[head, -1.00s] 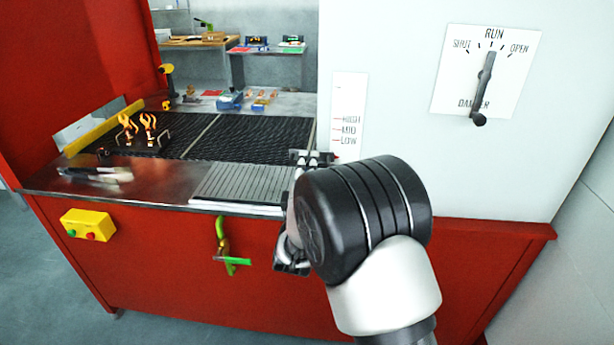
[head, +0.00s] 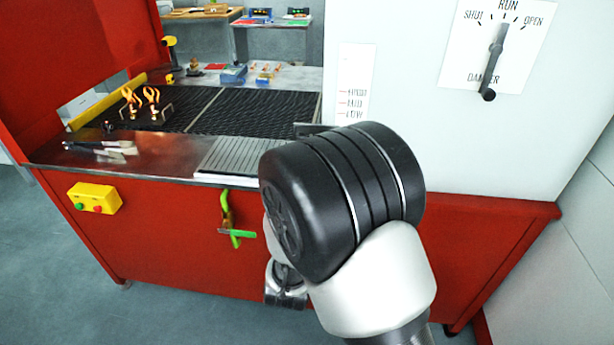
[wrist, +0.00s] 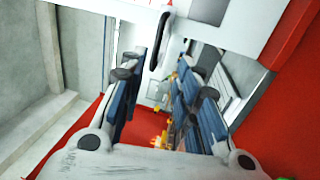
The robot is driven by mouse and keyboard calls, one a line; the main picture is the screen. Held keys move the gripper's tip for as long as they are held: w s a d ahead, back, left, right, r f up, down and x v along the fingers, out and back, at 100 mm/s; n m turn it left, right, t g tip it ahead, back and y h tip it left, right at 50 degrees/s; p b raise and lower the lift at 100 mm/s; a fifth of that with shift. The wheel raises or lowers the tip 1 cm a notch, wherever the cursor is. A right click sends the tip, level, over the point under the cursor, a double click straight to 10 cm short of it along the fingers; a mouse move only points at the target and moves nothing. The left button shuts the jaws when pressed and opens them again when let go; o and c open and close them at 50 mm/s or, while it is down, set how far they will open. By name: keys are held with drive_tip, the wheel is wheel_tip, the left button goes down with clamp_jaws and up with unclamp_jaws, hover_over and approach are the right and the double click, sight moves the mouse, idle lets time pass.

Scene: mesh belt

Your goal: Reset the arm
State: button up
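My arm (head: 340,200) reaches up from the bottom in the head view, its black joint in front of the red station. My gripper's fingers are hidden or too unclear to make out there. In the wrist view my gripper (wrist: 165,85) shows two blue-padded fingers standing well apart. I see nothing held between them; a white wall and part of the red station show beyond.
The red station (head: 180,235) carries a dark mesh belt (head: 255,118), flame-shaped pieces (head: 141,102) and tongs (head: 100,148). A yellow button box (head: 95,198) and a green-handled lever (head: 230,222) are on its front. A dial lever (head: 495,60) is on the white wall. Floor at left is clear.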

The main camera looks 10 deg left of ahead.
drive_tip(key=s+d+r+m+g+y, duration=0.3)
drive_tip(key=s+d+r+m+g, duration=0.25)
drive_tip(key=d+m+g, duration=0.3)
drive_tip(key=s+d+f+m+g+h, duration=0.1)
drive_tip(key=s+d+m+g, duration=0.2)
drive_tip(key=s, duration=1)
drive_tip(key=s+d+f+m+g+h, duration=0.1)
drive_tip(key=s+d+m+g, duration=0.3)
drive_tip(key=s, duration=0.9)
drive_tip(key=d+f+m, duration=0.1)
drive_tip(key=d+m, duration=0.1)
drive_tip(key=d, duration=0.2)
drive_tip(key=shift+s+d, duration=0.35)
drive_tip(key=shift+s, duration=0.05)
drive_tip(key=shift+o, duration=0.4)
